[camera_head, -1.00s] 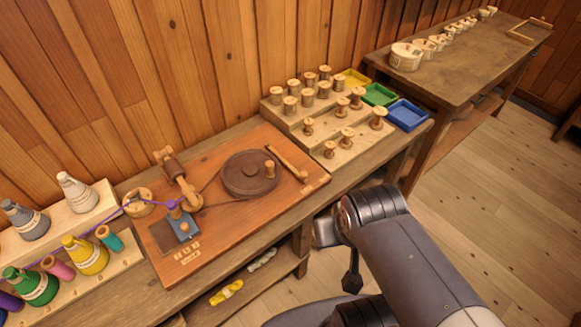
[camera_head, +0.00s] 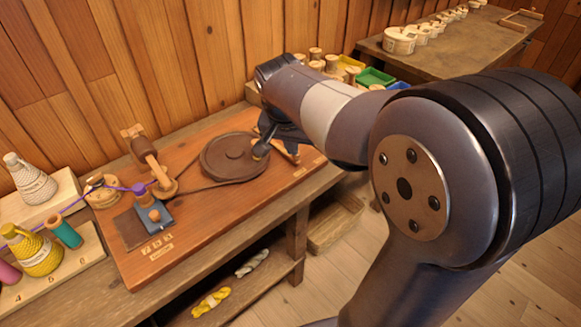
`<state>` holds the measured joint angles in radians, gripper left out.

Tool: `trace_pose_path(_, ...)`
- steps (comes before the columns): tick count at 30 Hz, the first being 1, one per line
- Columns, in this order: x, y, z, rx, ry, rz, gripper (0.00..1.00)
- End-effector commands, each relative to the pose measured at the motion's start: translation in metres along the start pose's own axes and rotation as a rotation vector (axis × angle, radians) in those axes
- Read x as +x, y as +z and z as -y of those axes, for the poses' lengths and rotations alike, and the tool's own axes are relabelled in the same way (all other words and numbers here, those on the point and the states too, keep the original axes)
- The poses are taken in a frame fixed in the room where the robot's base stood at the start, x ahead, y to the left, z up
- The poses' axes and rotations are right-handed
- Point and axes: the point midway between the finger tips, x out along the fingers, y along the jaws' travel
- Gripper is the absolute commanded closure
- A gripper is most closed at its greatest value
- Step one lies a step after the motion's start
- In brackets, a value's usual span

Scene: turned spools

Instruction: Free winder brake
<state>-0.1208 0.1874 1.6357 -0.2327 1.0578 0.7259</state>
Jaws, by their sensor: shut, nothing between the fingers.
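The winder stands on an orange-brown wooden board (camera_head: 215,215). Its large dark wheel (camera_head: 228,158) has a knob (camera_head: 260,151) near the right rim. To the right of the wheel is a light wooden bar (camera_head: 294,157), possibly the brake, now mostly hidden behind my gripper. My gripper (camera_head: 268,138) is shut and empty, over the wheel's right edge beside the knob and bar; I cannot tell whether it touches either. At the board's left, purple thread (camera_head: 118,187) runs to a small purple spool (camera_head: 138,189) by a blue block with a wooden knob (camera_head: 154,213).
Thread cones, such as a yellow one (camera_head: 36,252), stand on a stepped rack at left. Spools (camera_head: 316,54) and a green tray (camera_head: 375,77) are partly hidden behind my arm. Yellow and white skeins lie on the lower shelf. A second table (camera_head: 450,52) stands at back right.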

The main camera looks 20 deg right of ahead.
Motion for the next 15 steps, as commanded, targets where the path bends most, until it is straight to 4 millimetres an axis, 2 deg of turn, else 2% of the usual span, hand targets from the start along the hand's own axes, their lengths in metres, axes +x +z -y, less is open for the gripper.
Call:
trace_pose_path(1, 0.022, -0.003, 0.009, 0.019, 0.007, -0.001, 1.00)
trace_pose_path(6, 0.048, -0.016, 0.029, 0.082, 0.027, -0.007, 1.00)
trace_pose_path(10, 0.058, -0.022, 0.037, 0.110, 0.036, -0.011, 1.00)
trace_pose_path(15, 0.060, -0.025, 0.041, 0.121, 0.039, -0.013, 1.00)
